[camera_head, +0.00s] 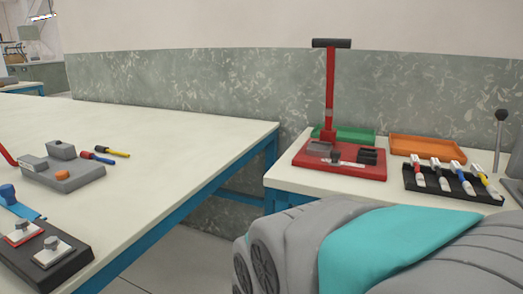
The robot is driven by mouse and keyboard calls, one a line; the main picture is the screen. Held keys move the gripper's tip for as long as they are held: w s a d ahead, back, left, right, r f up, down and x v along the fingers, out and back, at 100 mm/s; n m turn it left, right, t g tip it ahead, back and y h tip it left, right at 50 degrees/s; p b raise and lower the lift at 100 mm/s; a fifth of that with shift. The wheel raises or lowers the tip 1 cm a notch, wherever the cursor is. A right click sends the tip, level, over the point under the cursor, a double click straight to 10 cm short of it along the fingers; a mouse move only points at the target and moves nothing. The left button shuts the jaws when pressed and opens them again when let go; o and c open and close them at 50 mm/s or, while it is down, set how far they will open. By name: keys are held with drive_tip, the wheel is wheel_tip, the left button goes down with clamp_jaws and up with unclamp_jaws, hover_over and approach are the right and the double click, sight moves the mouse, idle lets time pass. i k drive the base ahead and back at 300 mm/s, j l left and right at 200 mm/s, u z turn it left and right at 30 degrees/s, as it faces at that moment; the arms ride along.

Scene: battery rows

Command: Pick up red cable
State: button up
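A black tray (410,182) on the right table holds several short cable-like pieces with pale ends and coloured parts. The leftmost piece (419,176) shows red and looks like the red cable, though it is small and hard to make out. Pieces with blue (461,171) and yellow (484,178) lie farther right in the same tray. My gripper is not in view. A large grey and teal part of my arm fills the lower right and hides the front of the right table.
A red press-like stand (330,90) with a black handle rises left of the tray. Green (345,134) and orange (427,148) trays lie behind. The left table (170,140) holds grey blocks, tools and a black plate (50,262). A gap separates the tables.

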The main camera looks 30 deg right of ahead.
sight(414, 161)
drive_tip(key=z, duration=1.8)
